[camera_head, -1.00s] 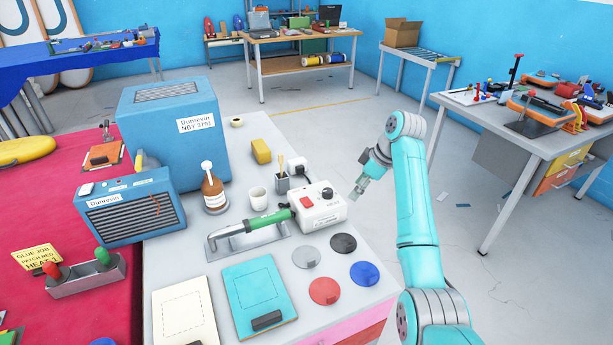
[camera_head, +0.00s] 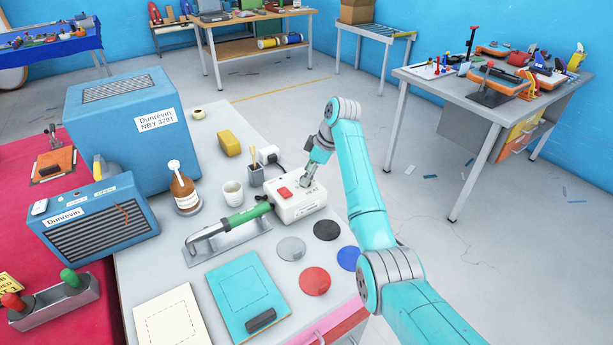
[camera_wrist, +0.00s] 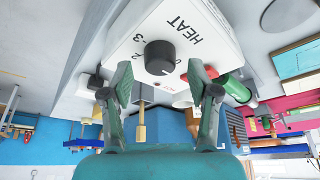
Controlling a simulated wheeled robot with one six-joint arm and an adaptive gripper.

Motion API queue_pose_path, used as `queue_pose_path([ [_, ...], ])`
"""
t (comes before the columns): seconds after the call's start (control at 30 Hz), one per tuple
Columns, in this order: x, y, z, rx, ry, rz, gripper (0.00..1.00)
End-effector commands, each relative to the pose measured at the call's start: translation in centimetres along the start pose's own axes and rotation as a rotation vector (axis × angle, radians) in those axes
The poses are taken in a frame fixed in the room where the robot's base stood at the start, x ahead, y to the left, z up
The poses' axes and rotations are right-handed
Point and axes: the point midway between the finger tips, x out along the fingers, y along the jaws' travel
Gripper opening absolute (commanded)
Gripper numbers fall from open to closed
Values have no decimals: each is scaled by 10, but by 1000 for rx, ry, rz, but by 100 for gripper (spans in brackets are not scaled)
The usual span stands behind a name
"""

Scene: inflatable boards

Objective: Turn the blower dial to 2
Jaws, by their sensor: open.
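The white blower box (camera_head: 299,207) stands on the grey table, with a red switch (camera_head: 284,193) on its top and a green-handled tool beside it. The wrist view shows its black round dial (camera_wrist: 159,56), with the word HEAT and the digits 0, 2 and 3 printed around it. In the head view my gripper (camera_head: 311,175) is over the box and hides the dial.
Round patches, including a red one (camera_head: 314,281), lie in front. Open floor is to the right.

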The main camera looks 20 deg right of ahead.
Motion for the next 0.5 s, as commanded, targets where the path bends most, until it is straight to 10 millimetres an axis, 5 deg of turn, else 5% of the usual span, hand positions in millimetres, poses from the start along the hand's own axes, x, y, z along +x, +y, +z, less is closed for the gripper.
queue_pose_path([
  [0.47, 14, 0, 0, 0, 0, 0, 60],
  [0.5, 14, 0, 0, 0, 0, 0, 53],
])
